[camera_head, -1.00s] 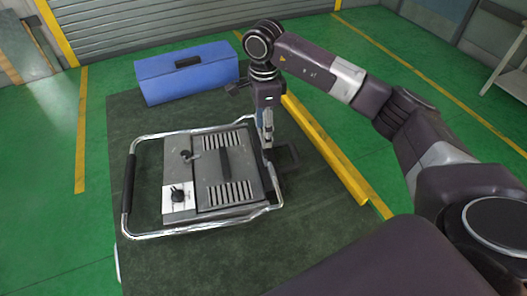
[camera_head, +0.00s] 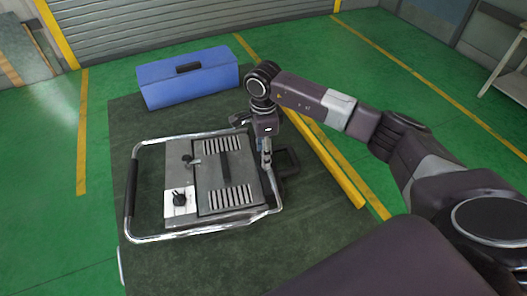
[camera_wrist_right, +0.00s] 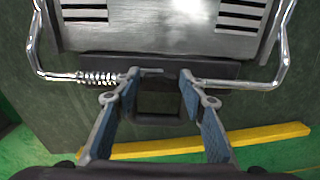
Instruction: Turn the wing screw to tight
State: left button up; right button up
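A grey heating device (camera_head: 222,172) with a chrome tube frame (camera_head: 200,233) sits on the dark green table top (camera_head: 190,268). A small grey lever-like part (camera_head: 190,160) stands on its upper left; I cannot tell whether it is the wing screw. A black knob (camera_head: 179,198) is on its lower left. My right gripper (camera_head: 267,167) points down at the device's right edge. In the wrist view my right gripper (camera_wrist_right: 160,76) is open, with a gap between its blue-padded fingers. A black loop handle (camera_wrist_right: 160,119) shows between them; I cannot tell whether they touch it. My left gripper is not in view.
A blue case (camera_head: 187,78) stands at the back of the table. A yellow bar (camera_head: 330,165) runs along the right side. A coil spring (camera_wrist_right: 100,78) is on the frame in the wrist view. The table in front of the device is clear.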

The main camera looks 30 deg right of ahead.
jog(key=c, duration=0.7)
jog(key=shift+c, duration=0.2)
jog(key=shift+m, duration=0.3)
jog(key=m+b, duration=0.1)
jog(key=m, duration=0.1)
jog(key=shift+m+b, duration=0.3)
jog(key=shift+b, duration=0.1)
jog(key=m+b, duration=0.1)
jog(key=m, duration=0.3)
jog(key=shift+m+b, duration=0.3)
jog(key=m+b, duration=0.1)
jog(key=m, duration=0.9)
jog(key=shift+r+b, duration=0.1)
jog(key=shift+b, duration=0.25)
